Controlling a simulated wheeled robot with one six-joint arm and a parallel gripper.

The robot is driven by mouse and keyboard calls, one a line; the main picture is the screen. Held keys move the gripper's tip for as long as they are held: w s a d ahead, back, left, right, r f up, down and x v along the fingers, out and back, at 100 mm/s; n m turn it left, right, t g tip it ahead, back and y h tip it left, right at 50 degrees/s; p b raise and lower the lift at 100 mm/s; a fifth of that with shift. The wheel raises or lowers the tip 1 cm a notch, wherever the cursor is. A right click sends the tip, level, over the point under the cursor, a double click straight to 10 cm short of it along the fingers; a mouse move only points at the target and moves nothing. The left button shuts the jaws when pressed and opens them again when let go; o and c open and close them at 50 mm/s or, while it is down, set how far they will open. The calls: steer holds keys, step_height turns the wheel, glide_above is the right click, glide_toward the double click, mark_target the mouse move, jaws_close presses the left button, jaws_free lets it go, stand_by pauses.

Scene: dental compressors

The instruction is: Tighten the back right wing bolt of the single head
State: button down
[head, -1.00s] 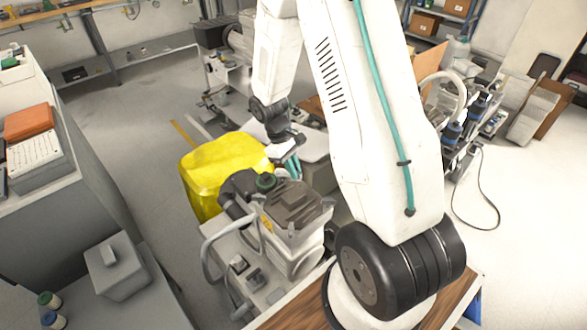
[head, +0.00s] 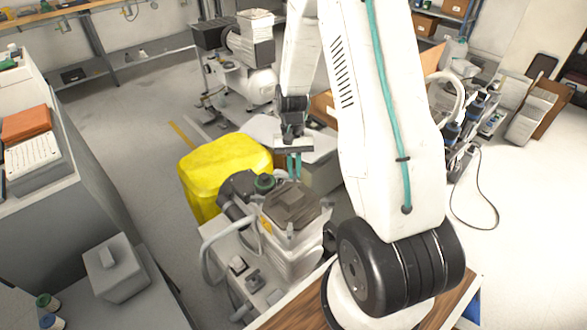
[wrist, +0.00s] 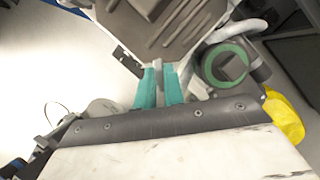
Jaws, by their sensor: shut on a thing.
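The single head (head: 290,205) is a grey ribbed block on top of the near compressor. It also shows at the top of the wrist view (wrist: 160,22). My gripper (head: 295,178) points down at the head's far edge in the head view. In the wrist view its teal fingers (wrist: 160,78) are close together at the head's edge, shut on a small grey piece, which looks like a wing bolt (wrist: 158,66). The fingers hide most of this bolt, and its turn angle cannot be told.
A dark intake with a green-ringed cap (head: 264,182) stands close left of the head. A yellow bin (head: 215,170) is behind it. A grey hose (head: 207,250) loops at the front left. Another compressor (head: 250,75) stands further back.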

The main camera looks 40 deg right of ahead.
steer(key=shift+m+t, duration=0.3)
steer(key=shift+m, duration=0.5)
steer(key=c, duration=1.5)
jaws_free()
steer(key=v, duration=0.7)
steer(key=shift+d+r, duration=0.25)
steer(key=shift+r, duration=0.05)
steer(key=shift+w+y, duration=0.1)
steer(key=shift+y, duration=0.2)
